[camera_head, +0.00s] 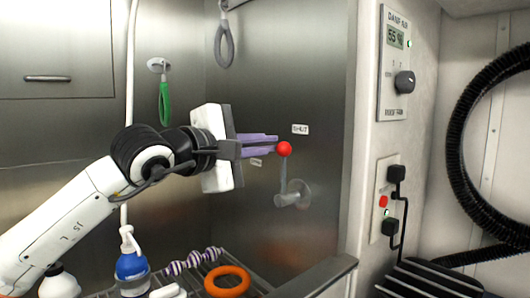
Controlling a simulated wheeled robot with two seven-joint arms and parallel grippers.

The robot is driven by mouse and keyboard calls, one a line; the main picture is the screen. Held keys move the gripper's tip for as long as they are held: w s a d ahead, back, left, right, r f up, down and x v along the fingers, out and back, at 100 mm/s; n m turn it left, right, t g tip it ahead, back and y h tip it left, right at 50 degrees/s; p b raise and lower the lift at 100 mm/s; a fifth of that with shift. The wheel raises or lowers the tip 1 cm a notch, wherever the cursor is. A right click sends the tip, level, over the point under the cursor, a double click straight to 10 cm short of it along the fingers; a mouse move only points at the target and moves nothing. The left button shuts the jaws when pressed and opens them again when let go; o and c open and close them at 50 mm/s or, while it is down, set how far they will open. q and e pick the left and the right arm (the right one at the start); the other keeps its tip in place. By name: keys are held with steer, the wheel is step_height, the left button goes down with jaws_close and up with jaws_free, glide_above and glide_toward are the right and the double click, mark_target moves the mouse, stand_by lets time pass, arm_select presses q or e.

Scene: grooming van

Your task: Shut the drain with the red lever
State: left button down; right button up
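The drain lever has a red ball knob (284,149) on a thin grey stem. The stem stands nearly upright from a round grey pivot (293,193) on the steel wall. A white label reading "SHUT" (300,129) is above and right of the knob. A second small label (255,162) is left of the knob, partly covered by my fingers and not readable. My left gripper (275,143) points right, its purple-grey fingertips just left of the knob. I cannot tell whether they touch it or how far apart they are. My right gripper is not in view.
Below, a slatted rack holds an orange ring (227,281), a striped purple toy (194,261) and a blue-and-white bottle (131,266). A green loop (164,104) and a grey loop (223,46) hang on the walls. A control panel (394,65) and black hose (462,150) are at right.

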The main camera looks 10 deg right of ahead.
arm_select(q)
step_height(320, 180, up, 9)
steer(key=shift+s+f+p, duration=0.15)
steer(key=shift+f+p, duration=0.05)
steer(key=shift+p, duration=0.25)
